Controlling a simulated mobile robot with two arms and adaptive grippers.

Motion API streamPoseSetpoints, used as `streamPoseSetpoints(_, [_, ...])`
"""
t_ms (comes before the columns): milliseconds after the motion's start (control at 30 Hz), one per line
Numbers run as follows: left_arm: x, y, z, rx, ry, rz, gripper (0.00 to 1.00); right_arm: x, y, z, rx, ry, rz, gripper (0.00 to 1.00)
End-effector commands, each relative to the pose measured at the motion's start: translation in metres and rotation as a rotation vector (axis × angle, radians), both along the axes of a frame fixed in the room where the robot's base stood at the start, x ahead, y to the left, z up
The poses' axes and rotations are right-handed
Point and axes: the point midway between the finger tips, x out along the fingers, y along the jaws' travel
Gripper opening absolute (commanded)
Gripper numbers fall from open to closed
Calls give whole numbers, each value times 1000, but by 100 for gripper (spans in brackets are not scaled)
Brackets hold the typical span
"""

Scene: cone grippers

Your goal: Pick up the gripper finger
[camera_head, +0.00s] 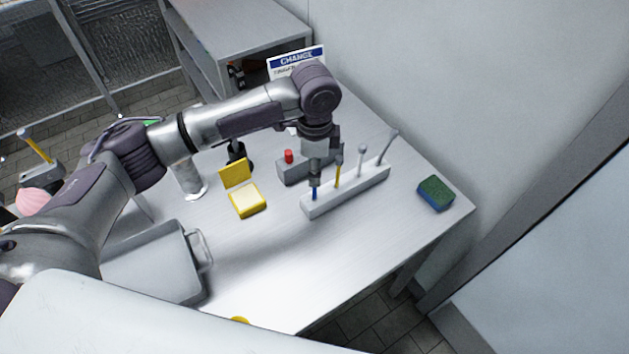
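A long pale rack (347,196) stands on the metal table and holds a row of slim upright pieces, which look like gripper fingers. A blue one (315,194) is at the near left end, a yellow one (338,174) stands beside it, and a pale one (361,160) and a grey one (386,150) are farther right. My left gripper (315,180) points down directly over the blue piece and hides its top. I cannot tell whether its fingers are closed on it. My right gripper is not in view.
A grey box with a red button (289,156) stands behind the rack. A yellow open case (246,201) lies to the left, and a green-blue sponge (436,192) near the right edge. The table's front middle is clear.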

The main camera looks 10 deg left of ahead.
Motion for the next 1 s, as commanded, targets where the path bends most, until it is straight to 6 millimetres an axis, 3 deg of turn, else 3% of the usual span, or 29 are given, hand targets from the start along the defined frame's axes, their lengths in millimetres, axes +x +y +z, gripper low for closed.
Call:
streamPoseSetpoints(233, [-3,0,-21,1,3,-1,40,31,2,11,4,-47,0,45])
streamPoseSetpoints(500, [-3,0,-55,1,0,-2,40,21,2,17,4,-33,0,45])
streamPoseSetpoints(733, [-3,0,-57,0,-1,-2,40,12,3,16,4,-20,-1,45])
streamPoseSetpoints(767, [-3,0,-57,0,-1,-2,38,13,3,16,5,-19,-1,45])
streamPoseSetpoints(1000, [-3,0,-57,0,-1,-2,0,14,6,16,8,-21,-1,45])
